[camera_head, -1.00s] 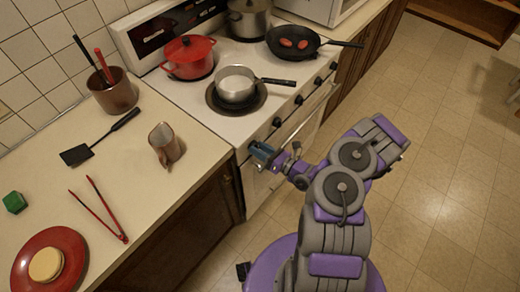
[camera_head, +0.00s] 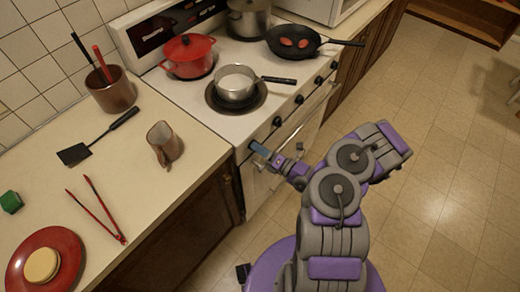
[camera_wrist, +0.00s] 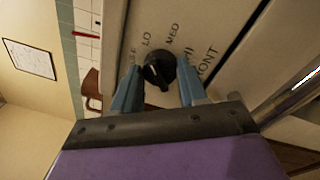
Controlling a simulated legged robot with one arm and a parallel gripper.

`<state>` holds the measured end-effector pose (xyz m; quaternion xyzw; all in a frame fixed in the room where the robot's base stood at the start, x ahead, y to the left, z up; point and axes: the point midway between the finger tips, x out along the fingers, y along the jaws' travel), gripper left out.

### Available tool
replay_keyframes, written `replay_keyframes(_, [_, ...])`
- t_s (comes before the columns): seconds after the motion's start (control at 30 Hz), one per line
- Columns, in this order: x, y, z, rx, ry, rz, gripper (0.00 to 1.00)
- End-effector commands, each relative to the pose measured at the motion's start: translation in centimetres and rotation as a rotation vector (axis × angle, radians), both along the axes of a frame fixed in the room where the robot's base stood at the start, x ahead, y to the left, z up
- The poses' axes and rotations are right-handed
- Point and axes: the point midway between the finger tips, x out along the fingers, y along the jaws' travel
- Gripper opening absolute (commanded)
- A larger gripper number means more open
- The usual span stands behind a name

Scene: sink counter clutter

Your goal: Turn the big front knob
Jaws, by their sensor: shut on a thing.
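Other black knobs, one of them the nearest (camera_head: 277,122), run along the panel. The oven door handle (camera_head: 308,112) juts out below them. A saucepan (camera_head: 236,84) stands on the near burner, its handle towards the front edge.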

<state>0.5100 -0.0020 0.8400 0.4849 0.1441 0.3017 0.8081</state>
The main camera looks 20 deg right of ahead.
Motion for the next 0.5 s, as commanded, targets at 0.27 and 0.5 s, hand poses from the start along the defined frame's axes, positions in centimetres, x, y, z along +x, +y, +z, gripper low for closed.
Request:
replay_keyframes(0.27, [0.15,-0.26,-0.03,0.005,0.005,-0.008,0.12])
replay_keyframes(0.5, [0.14,-0.25,-0.05,0.004,0.005,-0.007,0.50])
